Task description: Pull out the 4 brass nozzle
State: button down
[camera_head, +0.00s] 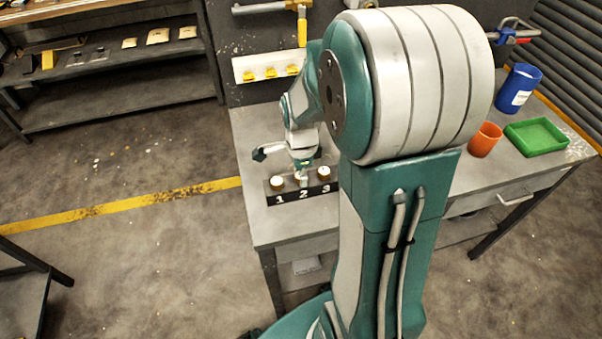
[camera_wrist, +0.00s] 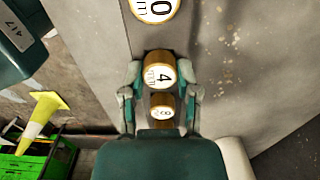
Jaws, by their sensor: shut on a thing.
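The 4 brass nozzle (camera_wrist: 160,74) has a round white top marked 4 and stands in the middle of a row in the wrist view. My gripper (camera_wrist: 160,68) is shut on it, one finger on each side. A nozzle marked 0 (camera_wrist: 154,8) is beyond it, and a smaller-looking one (camera_wrist: 163,104), its mark unclear, is nearer my palm. In the head view my gripper (camera_head: 303,177) is over the middle of the dark block (camera_head: 304,193) numbered 1, 2, 3. Nozzles show at slot 1 (camera_head: 277,182) and slot 3 (camera_head: 323,172). I cannot tell whether the 4 nozzle is raised.
The block is near the left end of the grey workbench (camera_head: 262,223). A blue cup (camera_head: 519,88), an orange cup (camera_head: 485,139) and a green tray (camera_head: 537,137) stand at the right. A white strip with yellow pieces (camera_head: 270,66) is behind.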

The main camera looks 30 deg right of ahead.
jog(key=shift+r, duration=0.55)
jog(key=shift+r, duration=2.6)
